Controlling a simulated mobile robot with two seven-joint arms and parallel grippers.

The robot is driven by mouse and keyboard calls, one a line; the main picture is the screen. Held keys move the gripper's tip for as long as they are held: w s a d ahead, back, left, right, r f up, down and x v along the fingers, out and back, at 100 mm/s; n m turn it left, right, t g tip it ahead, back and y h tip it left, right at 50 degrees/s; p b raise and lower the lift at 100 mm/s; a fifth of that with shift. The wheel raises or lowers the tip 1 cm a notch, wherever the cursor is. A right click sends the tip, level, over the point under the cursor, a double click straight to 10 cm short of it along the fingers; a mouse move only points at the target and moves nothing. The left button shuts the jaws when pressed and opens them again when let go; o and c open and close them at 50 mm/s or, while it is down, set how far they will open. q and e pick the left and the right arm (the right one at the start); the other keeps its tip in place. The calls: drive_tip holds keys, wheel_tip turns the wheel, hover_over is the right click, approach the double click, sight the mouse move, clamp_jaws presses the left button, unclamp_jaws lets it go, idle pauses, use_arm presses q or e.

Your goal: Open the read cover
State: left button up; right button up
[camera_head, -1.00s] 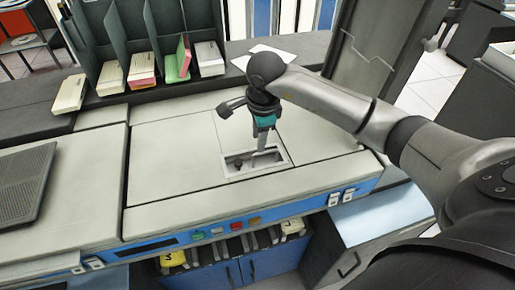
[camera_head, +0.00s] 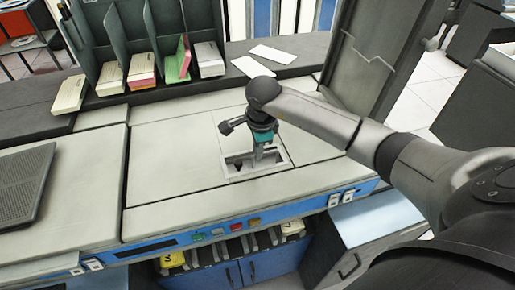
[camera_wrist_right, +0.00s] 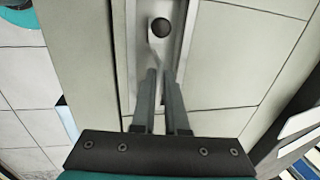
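The read cover is not marked by any readable label. The pale grey machine top (camera_head: 172,172) lies flat, and has a rectangular recess (camera_head: 238,175) with a metal rim near its front. A dark round knob (camera_wrist_right: 160,27) stands in the recess. My right gripper (camera_head: 258,158) points down with its fingertips at or in the recess, right of the knob in the head view. In the wrist view its two fingers (camera_wrist_right: 161,85) are close together with a narrow gap. Whether they touch or hold anything there is unclear. My left gripper is not in view.
Buttons line the blue front strip (camera_head: 225,229). Card stacks (camera_head: 142,70) stand in green dividers at the back left. Two white cards (camera_head: 272,54) lie on the dark ledge. A dark mesh panel (camera_head: 24,180) is at left. An upright grey panel (camera_head: 380,55) rises at right.

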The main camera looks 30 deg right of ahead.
clamp_jaws()
drive_tip(key=shift+r, duration=0.15)
idle(0.9)
